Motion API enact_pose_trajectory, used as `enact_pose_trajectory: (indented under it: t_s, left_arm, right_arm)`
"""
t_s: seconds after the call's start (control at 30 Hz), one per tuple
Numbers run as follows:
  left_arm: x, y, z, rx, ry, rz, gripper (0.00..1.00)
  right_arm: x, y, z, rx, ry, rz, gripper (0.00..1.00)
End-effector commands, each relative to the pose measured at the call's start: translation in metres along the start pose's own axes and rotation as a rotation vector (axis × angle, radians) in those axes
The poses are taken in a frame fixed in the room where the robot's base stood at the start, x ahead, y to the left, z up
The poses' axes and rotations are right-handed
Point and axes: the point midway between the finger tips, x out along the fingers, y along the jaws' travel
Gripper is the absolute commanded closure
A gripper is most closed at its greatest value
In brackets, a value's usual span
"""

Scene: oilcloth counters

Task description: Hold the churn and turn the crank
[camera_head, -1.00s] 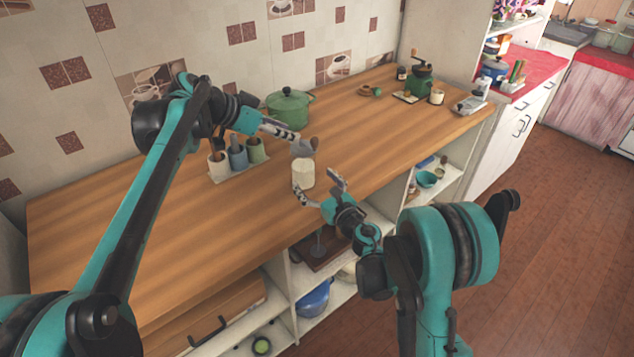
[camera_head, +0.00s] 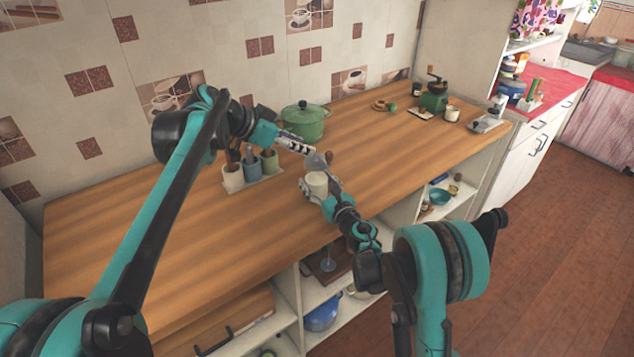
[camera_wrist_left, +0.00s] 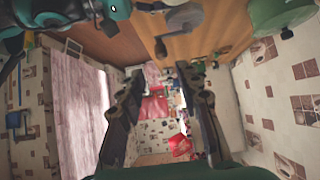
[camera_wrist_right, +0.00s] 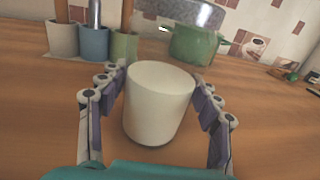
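The churn (camera_head: 316,184) stands upright near the counter's front edge, with a white cylindrical body, a grey top part (camera_head: 317,160) and a brown crank knob (camera_head: 329,157). In the right wrist view its white body (camera_wrist_right: 158,105) is between the fingers of my right gripper (camera_wrist_right: 158,95). These fingers are spread on both sides of it, with narrow gaps visible. My left gripper (camera_head: 309,151) is beside the grey top. In the left wrist view its fingers (camera_wrist_left: 165,95) are wide apart and empty, with the grey part (camera_wrist_left: 183,18) and brown knob (camera_wrist_left: 160,48) beyond and above them.
A tray (camera_head: 256,183) with several cups of utensils stands left of the churn. A green pot (camera_head: 303,124) is behind it. A green grinder (camera_head: 433,99) and small items are far right on the wooden counter (camera_head: 130,235). Shelves (camera_head: 345,300) are below the front edge.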

Motion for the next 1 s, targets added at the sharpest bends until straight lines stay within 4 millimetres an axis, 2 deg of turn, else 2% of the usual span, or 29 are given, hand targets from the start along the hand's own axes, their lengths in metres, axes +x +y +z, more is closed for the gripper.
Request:
enact_pose_trajectory:
  t_s: [0.03,0.1,0.27,0.47,0.7,1.0]
  left_arm:
    - [0.0,0.0,0.0,0.0,0.0,0.0,0.66]
    - [0.0,0.0,0.0,0.0,0.0,0.0,0.63]
    - [0.005,-0.002,-0.007,-0.021,-0.031,0.003,0.62]
    - [0.028,-0.009,-0.04,-0.153,-0.21,-0.025,0.62]
    - [0.046,-0.005,-0.073,-0.328,-0.42,-0.183,0.62]
    - [0.049,0.001,-0.083,-0.418,-0.489,-0.318,0.62]
  right_arm:
    - [0.0,0.0,0.0,0.0,0.0,0.0,0.8]
    - [0.0,0.0,0.0,0.0,0.0,0.0,0.93]
    - [0.0,0.0,0.0,0.0,0.0,0.0,0.93]
    - [0.0,0.0,0.0,0.0,0.0,0.0,0.93]
    - [0.0,0.0,0.0,0.0,0.0,-0.001,0.93]
    - [0.0,0.0,0.0,0.0,0.0,-0.001,0.93]
